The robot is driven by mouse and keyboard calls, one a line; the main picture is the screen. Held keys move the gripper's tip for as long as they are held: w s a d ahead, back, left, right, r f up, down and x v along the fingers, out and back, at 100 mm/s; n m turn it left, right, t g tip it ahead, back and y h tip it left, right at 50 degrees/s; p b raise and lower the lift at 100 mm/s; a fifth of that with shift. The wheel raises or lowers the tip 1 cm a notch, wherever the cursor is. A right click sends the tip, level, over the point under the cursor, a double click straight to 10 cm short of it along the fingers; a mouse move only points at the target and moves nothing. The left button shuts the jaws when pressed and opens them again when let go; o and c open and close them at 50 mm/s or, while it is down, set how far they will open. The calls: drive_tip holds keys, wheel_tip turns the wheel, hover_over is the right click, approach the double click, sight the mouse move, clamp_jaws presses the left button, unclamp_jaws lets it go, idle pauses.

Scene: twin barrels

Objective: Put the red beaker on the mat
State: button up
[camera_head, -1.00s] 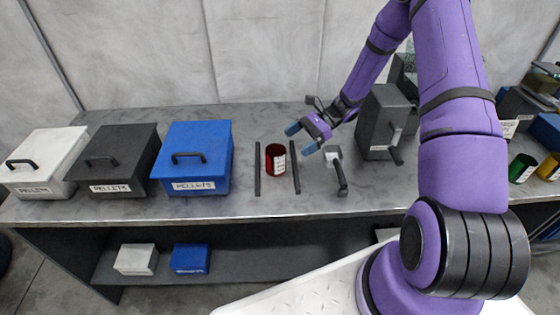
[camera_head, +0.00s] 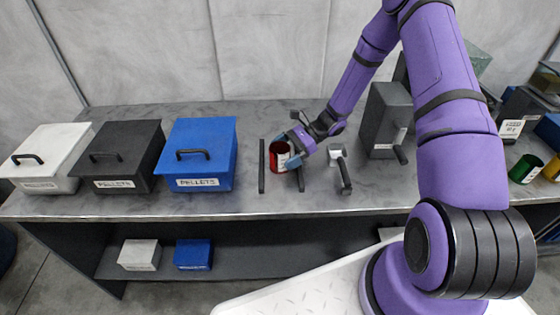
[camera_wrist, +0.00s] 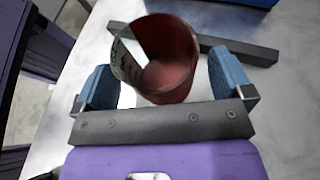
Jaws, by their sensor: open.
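The red beaker (camera_head: 278,152) stands upright on the grey bench between two dark bars, with a white label on its side. My gripper (camera_head: 292,147) is at the beaker, coming from the right. In the wrist view the beaker (camera_wrist: 168,62) sits between the two blue fingers of my gripper (camera_wrist: 168,80), with a gap visible on each side. The jaws are open and not closed on it. I cannot make out a mat in these views.
Dark bars flank the beaker, one on the left (camera_head: 262,166); the right one is partly hidden by my gripper. White, black (camera_head: 120,160) and blue (camera_head: 200,155) lidded boxes stand left. A handled tool (camera_head: 342,170) and grey box (camera_head: 385,120) stand right. A green beaker (camera_head: 524,168) is farther right.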

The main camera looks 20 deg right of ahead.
drive_tip(key=c, duration=1.1)
drive_tip(key=shift+r, duration=0.15)
